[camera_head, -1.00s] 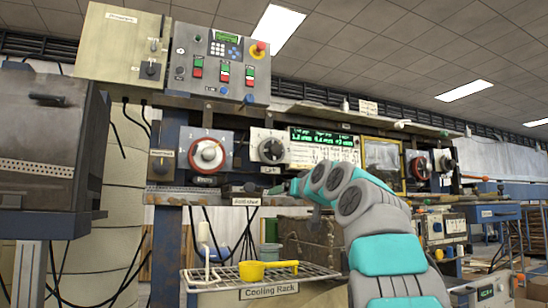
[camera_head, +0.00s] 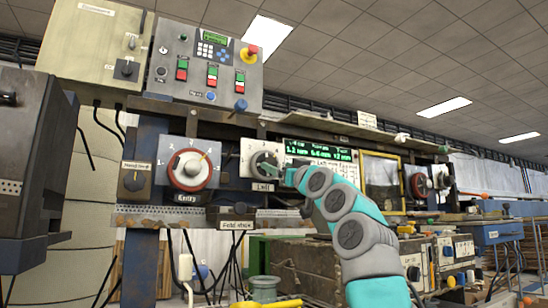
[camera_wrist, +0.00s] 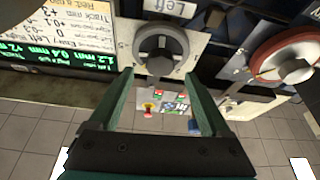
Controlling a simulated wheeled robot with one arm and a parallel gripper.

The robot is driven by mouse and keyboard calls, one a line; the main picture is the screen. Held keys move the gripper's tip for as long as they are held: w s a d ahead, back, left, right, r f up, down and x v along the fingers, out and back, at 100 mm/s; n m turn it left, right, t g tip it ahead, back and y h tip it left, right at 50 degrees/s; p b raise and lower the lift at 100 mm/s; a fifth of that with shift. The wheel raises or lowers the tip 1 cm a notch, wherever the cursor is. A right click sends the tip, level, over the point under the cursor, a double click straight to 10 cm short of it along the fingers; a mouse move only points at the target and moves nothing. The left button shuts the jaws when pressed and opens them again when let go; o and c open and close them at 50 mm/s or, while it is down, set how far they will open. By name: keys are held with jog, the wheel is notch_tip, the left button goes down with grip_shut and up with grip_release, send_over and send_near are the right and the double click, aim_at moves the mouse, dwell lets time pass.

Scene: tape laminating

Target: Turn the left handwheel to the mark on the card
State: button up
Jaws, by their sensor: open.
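The left handwheel (camera_head: 265,164) is a dark grey round knob on a white plate labelled "Left". It also shows in the wrist view (camera_wrist: 160,48), top centre, where the label appears upside down. My gripper (camera_head: 285,174) is just to its right in the head view. In the wrist view my gripper (camera_wrist: 159,75) is open and empty, its two green fingers pointing at the wheel, with tips at its lower edge in the picture. I cannot tell whether they touch it. The white card (camera_wrist: 75,25) has printed text too small to read fully; my arm partly covers it in the head view.
A red-ringed handwheel (camera_head: 190,170) labelled "Entry" is left of the left handwheel. A green-lit display (camera_head: 318,150) sits above the card. A control box (camera_head: 205,75) is above, and a shelf edge (camera_head: 180,220) runs below.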

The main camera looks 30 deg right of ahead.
aim_at(272, 164)
jog(key=shift+p+x, duration=0.75)
jog(key=shift+x, duration=0.4)
jog(key=shift+w+r+p, duration=0.1)
jog(key=shift+w+p, duration=0.25)
jog(key=shift+w, duration=0.15)
grip_shut()
